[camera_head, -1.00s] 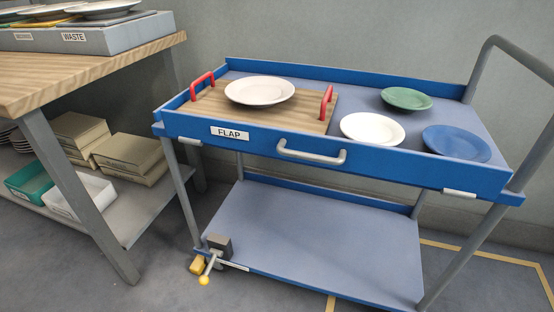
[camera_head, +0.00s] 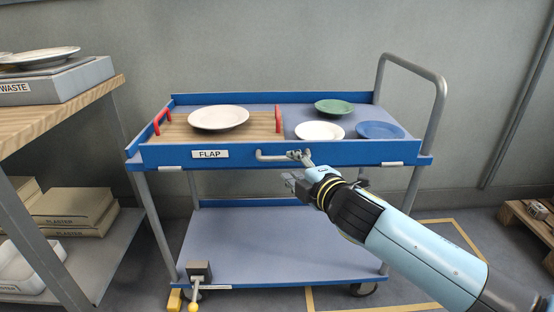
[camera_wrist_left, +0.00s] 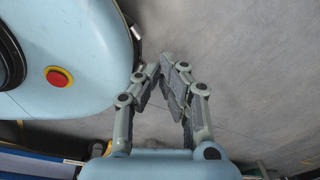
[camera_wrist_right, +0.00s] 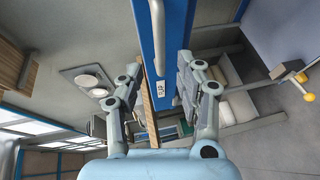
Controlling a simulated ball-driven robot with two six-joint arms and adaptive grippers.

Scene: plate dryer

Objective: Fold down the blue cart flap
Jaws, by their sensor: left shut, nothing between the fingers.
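The blue flap (camera_head: 350,154) stands upright along the front of the cart's top deck, with a FLAP label and a grey bar handle (camera_head: 268,158). My right gripper (camera_head: 299,169) is open at the right part of the handle, one finger near the handle and the other lower. In the right wrist view the flap (camera_wrist_right: 181,25) and handle (camera_wrist_right: 158,35) run between the spread fingers (camera_wrist_right: 157,78). I cannot tell whether a finger touches the handle. My left gripper (camera_wrist_left: 166,66) is shut and empty, over bare floor beside my own body, out of the head view.
On the deck are a wooden tray (camera_head: 180,128) with red handles bearing a white plate (camera_head: 218,117), and green (camera_head: 334,106), white (camera_head: 319,131) and blue (camera_head: 380,130) plates. A wooden workbench (camera_head: 60,108) stands left. A yellow-knobbed pedal (camera_head: 194,306) is at the cart's lower left.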

